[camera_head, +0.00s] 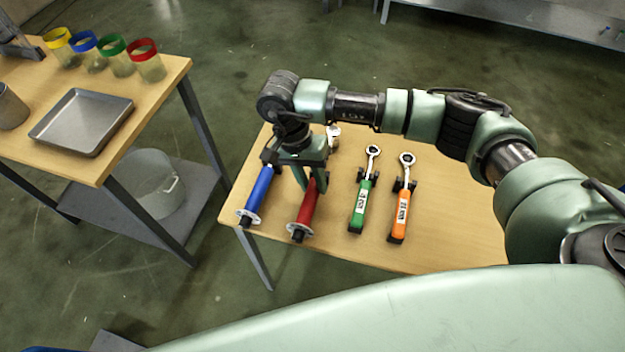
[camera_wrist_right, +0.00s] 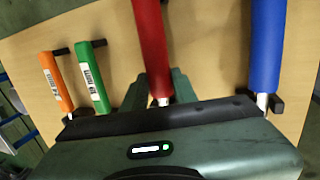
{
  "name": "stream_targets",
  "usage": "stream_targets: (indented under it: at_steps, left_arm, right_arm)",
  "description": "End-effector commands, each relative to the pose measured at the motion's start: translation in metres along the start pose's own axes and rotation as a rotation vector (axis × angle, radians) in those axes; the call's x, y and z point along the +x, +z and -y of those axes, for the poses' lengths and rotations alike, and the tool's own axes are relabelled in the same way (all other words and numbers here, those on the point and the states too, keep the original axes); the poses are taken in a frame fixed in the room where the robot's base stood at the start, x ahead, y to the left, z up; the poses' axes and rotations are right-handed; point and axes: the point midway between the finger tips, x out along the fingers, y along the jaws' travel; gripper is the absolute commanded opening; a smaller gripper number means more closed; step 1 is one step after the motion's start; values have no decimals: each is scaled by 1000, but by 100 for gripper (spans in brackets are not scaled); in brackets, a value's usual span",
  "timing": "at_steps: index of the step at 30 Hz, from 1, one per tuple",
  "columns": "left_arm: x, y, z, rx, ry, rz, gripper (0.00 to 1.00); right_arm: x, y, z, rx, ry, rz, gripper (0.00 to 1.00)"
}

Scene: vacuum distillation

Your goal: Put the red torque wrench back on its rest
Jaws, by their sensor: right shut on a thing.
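The red torque wrench (camera_head: 308,203) is in my right gripper (camera_head: 310,176), which is shut on it from above. Its red handle points toward the table's near edge, with a dark knob and pale ring at the end. A silver head (camera_head: 334,131), seemingly its own, shows just beyond the gripper. In the right wrist view the red handle (camera_wrist_right: 150,45) runs between the fingers (camera_wrist_right: 158,88). Its rest is hidden under the gripper and handle, so I cannot tell whether the wrench touches it. My left gripper is out of view.
The blue wrench (camera_head: 259,189) lies close left of the red one. The green wrench (camera_head: 363,203) and orange wrench (camera_head: 402,212) lie on dark rests to the right. The wooden table (camera_head: 455,225) is clear at right. Another table holds a metal tray (camera_head: 82,122) and colored-rim jars.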

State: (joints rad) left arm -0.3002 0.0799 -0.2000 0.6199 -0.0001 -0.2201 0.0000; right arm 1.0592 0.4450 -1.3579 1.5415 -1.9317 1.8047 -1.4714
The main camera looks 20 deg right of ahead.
Motion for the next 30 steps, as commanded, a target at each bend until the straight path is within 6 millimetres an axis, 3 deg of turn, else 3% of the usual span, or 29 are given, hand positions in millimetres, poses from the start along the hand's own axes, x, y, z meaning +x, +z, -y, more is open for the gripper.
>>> stream_targets:
  at_steps: [16, 17, 19, 30]
  left_arm:
    - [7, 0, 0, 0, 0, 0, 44]
    - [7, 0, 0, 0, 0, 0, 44]
    - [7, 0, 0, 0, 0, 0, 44]
    - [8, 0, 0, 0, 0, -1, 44]
  right_arm:
    - [6, -1, 2, 0, -1, 0, 0]
    - [6, -1, 2, 0, -1, 0, 36]
    - [6, 0, 2, 0, -1, 0, 53]
    - [5, 0, 2, 0, 0, 0, 53]
